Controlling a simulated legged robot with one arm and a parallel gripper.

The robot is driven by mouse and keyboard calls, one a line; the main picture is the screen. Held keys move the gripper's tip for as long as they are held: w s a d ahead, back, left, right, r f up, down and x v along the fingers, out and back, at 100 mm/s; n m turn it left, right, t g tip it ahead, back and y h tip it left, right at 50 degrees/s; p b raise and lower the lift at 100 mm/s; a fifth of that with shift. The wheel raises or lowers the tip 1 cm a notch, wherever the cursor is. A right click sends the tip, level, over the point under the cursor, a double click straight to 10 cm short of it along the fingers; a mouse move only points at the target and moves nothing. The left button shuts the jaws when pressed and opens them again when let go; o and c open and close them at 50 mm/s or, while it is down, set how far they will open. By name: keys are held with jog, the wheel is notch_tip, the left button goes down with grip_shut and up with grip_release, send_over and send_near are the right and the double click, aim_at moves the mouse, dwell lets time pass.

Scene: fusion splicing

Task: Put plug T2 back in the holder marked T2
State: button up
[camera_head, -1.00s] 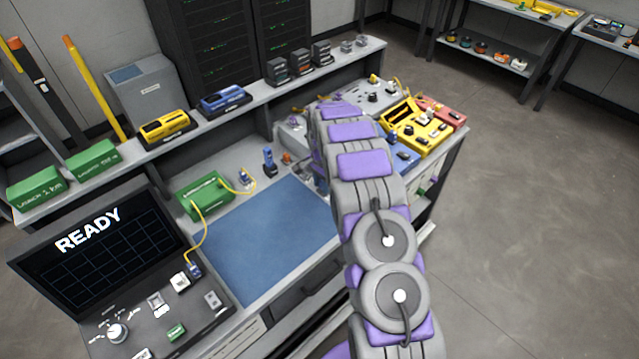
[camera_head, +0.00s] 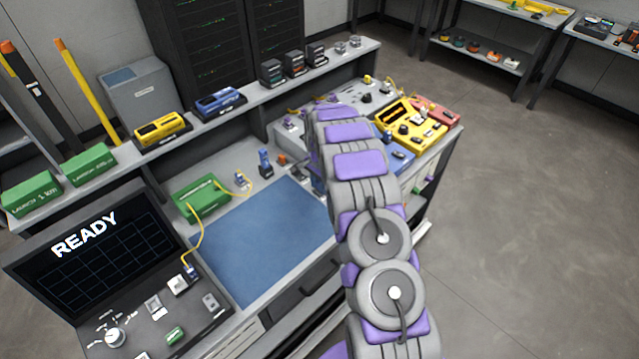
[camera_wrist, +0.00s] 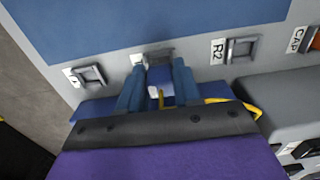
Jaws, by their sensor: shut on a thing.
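In the wrist view my gripper (camera_wrist: 158,82) is shut on a small pale blue-and-white plug (camera_wrist: 160,76), with a yellow fibre at its near end. I cannot read a T2 mark on the plug. Just beyond the fingertips is a grey holder (camera_wrist: 157,55); its label is mostly hidden. I cannot tell whether the plug touches or enters this holder. In the head view my arm covers my gripper, the plug and this holder.
In the wrist view a holder (camera_wrist: 90,75) stands at left, and an R2-marked holder (camera_wrist: 240,48) at right. A CAP holder (camera_wrist: 314,40) lies further right. A blue mat (camera_head: 265,238) covers the bench. Yellow (camera_head: 415,125) and red instruments crowd the right end.

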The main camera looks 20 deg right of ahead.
jog(key=shift+a+f, duration=0.15)
jog(key=shift+f, duration=0.2)
jog(key=o, duration=1.1)
notch_tip(320, 180, up, 17)
jog(key=p, duration=0.3)
jog(key=shift+d+r, duration=0.2)
